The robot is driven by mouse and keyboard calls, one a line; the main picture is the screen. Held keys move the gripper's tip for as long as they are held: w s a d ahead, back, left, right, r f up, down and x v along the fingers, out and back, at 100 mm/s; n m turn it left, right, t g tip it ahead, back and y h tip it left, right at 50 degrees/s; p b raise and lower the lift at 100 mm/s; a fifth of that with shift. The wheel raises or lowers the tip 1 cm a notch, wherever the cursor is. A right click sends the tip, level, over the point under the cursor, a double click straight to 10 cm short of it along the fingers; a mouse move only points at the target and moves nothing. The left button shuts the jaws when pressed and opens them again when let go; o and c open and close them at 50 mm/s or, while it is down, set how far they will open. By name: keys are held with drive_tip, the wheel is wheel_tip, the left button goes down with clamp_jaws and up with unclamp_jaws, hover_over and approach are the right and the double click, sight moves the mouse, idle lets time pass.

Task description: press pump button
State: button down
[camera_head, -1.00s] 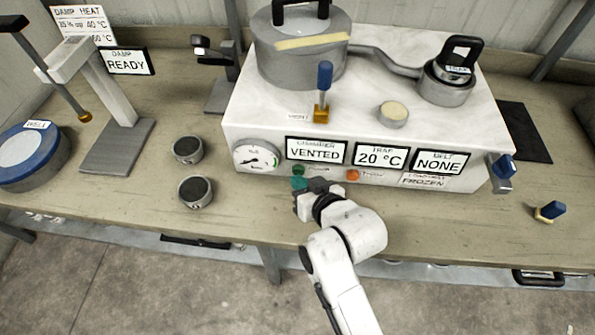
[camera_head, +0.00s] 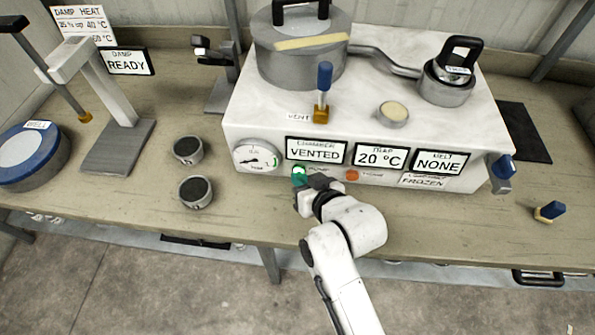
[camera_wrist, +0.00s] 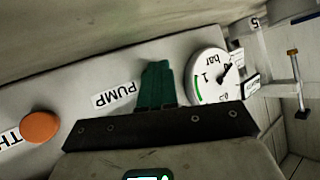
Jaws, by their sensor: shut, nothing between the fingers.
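The pump button (camera_head: 299,170) glows bright green on the front face of the white machine (camera_head: 262,134), just right of the round gauge (camera_head: 256,158). My gripper (camera_head: 300,181) is at the button from the front and just below it in the picture, its teal fingers shut and empty. In the wrist view the closed fingers (camera_wrist: 157,68) reach the panel between the PUMP label (camera_wrist: 115,95) and the gauge (camera_wrist: 208,76), and they hide the button. I cannot tell whether the fingertips are touching it or pressing it in.
An orange button (camera_head: 352,175) sits to the right of the pump button. Displays above read VENTED, 20 °C and NONE. A blue-handled vent valve (camera_head: 323,90) and a lidded grey chamber (camera_head: 300,62) are on top. Two dark-topped cups (camera_head: 195,191) stand left on the bench.

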drive_tip(key=shift+s+r, duration=0.1)
drive_tip(key=shift+s, duration=0.05)
drive_tip(key=shift+s+p, duration=0.25)
drive_tip(key=shift+p, duration=0.05)
idle(0.4)
drive_tip(key=shift+s+a+p, duration=0.15)
drive_tip(key=shift+s+p, duration=0.95)
drive_tip(key=shift+s, duration=1.95)
